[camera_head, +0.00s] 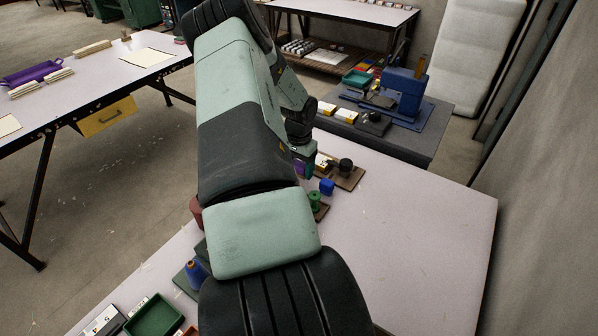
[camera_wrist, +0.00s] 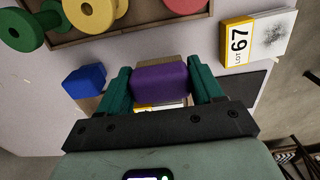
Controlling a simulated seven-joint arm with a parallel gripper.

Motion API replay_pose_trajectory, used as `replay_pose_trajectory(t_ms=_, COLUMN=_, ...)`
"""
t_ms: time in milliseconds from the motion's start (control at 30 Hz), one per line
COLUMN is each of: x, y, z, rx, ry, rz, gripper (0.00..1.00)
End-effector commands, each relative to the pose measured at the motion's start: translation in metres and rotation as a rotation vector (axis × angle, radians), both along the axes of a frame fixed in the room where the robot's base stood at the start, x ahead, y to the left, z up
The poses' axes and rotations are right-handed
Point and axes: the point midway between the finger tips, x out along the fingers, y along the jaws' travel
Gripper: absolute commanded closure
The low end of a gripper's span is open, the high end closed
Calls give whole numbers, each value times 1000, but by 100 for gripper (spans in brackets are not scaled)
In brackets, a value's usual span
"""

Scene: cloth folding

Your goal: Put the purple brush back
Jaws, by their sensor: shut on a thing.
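The purple brush (camera_wrist: 160,82) is between the two teal fingers of my gripper (camera_wrist: 161,76) in the wrist view. My gripper is shut on it. In the head view a small bit of purple brush (camera_head: 300,169) shows beside my gripper, which my arm mostly hides. Beneath the brush in the wrist view a pale and yellow item is only partly seen.
A blue block (camera_wrist: 85,80) lies left of my gripper. A wooden tray (camera_wrist: 150,33) with coloured spools is above it in the wrist view. A LOT 67 card (camera_wrist: 237,46) and a dark pad lie right. In the head view, the right of the light table (camera_head: 430,235) is clear.

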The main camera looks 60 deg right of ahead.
Motion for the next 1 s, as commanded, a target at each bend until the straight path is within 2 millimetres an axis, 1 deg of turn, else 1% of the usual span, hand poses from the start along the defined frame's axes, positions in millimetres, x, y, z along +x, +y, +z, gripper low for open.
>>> replay_pose_trajectory(t_ms=33, x=0, y=0, z=-9, rx=2, ry=2, rz=1, gripper=58)
replay_pose_trajectory(t_ms=133, x=0, y=0, z=-20, rx=2, ry=0, rz=1, gripper=58)
replay_pose_trajectory(t_ms=367, x=0, y=0, z=-20, rx=0, ry=-1, rz=1, gripper=58)
replay_pose_trajectory(t_ms=500, x=0, y=0, z=-24, rx=1, ry=0, rz=0, gripper=58)
replay_pose_trajectory(t_ms=533, x=0, y=0, z=-24, rx=1, ry=0, rz=0, gripper=30)
replay_pose_trajectory(t_ms=667, x=0, y=0, z=-23, rx=1, ry=0, rz=1, gripper=10)
replay_pose_trajectory(t_ms=933, x=0, y=0, z=-23, rx=1, ry=0, rz=1, gripper=9)
replay_pose_trajectory(t_ms=1000, x=1, y=0, z=-20, rx=0, ry=-1, rz=1, gripper=9)
